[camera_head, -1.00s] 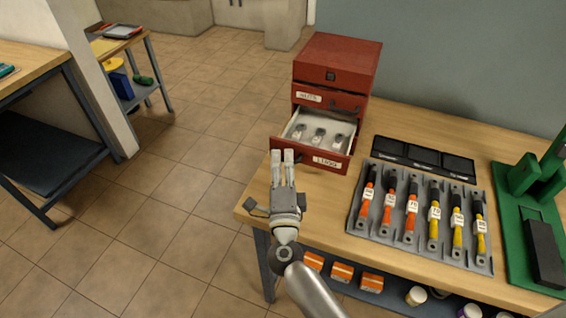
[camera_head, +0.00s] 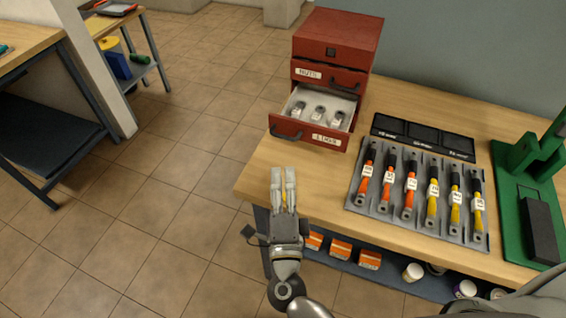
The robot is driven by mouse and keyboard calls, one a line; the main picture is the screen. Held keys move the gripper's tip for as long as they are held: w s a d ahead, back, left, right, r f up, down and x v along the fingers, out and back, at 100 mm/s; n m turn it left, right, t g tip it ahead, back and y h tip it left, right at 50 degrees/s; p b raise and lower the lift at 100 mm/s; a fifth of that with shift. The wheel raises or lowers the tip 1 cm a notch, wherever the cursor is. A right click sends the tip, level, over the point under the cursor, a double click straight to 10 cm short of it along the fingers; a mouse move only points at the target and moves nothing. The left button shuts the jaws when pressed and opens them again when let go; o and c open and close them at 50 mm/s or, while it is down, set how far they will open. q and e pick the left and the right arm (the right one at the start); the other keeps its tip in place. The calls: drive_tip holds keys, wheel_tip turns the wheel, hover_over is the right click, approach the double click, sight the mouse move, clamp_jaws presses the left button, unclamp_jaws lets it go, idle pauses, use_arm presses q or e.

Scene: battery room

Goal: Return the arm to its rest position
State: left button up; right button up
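My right gripper (camera_head: 283,190) points away from me at the left front corner of the wooden workbench (camera_head: 262,168), just in front of the open drawer. Its two pale fingers are parallel with a narrow gap between them, and I see no object held there. The red drawer cabinet (camera_head: 336,42) stands at the back left of the bench. Its lower drawer (camera_head: 312,131), labelled LUGS, is pulled out and holds several metal lugs (camera_head: 319,112). My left gripper is not in view.
A grey tray (camera_head: 355,199) of orange and yellow-handled tools lies right of the gripper, with black compartments (camera_head: 423,135) behind it. A green fixture (camera_head: 525,205) stands at far right. Orange boxes (camera_head: 340,249) sit under the bench. Tiled floor (camera_head: 170,215) at left is open.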

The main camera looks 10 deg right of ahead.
drive_tip(key=shift+s+a+f, duration=0.1)
drive_tip(key=shift+s, duration=0.4)
